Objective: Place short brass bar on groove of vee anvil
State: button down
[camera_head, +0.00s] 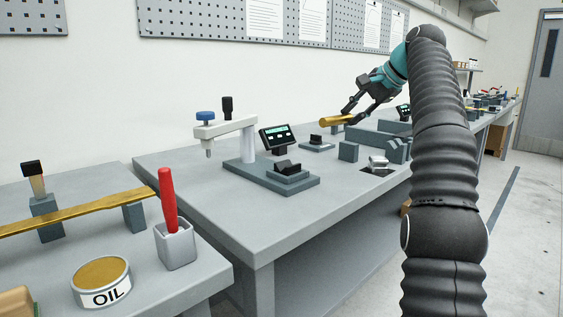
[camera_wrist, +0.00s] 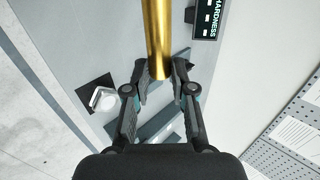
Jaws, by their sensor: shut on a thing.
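A short brass bar (camera_head: 335,119) is held above the bench in the head view. My gripper (camera_head: 354,113) is shut on it. In the wrist view the brass bar (camera_wrist: 158,35) points away from between the fingertips of my gripper (camera_wrist: 160,77), its near end at the fingers. A dark block with a notched top (camera_head: 287,167) sits on the stepped grey base of the bench instrument, and it may be the vee anvil. It stands left of and below the bar, well apart from it. The groove itself is not clear.
A white-armed instrument (camera_head: 225,128) with a display (camera_head: 281,137) stands on the main bench (camera_head: 205,195). Grey blocks (camera_head: 348,151) and a silver piece on a black mat (camera_head: 378,162) lie nearer my arm. Oil (camera_head: 103,280) and a red-handled tool (camera_head: 168,200) are at left.

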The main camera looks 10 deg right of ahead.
jog(key=shift+w+a, duration=0.15)
jog(key=shift+w, duration=0.2)
jog(key=a+f, duration=0.2)
jog(key=a, duration=0.1)
jog(key=a+f, duration=0.2)
jog(key=a, duration=0.2)
jog(key=a+f+b, duration=0.1)
jog(key=a+f, duration=0.1)
jog(key=a, duration=0.2)
jog(key=shift+w+a+f, duration=0.2)
jog(key=shift+w+f, duration=0.15)
jog(key=shift+w, duration=0.05)
jog(key=shift+a+f+b, duration=0.1)
jog(key=shift+f+b, duration=0.6)
jog(key=shift+f, duration=1.35)
jog(key=c, duration=1.2)
grip_release()
jog(key=shift+c, duration=0.2)
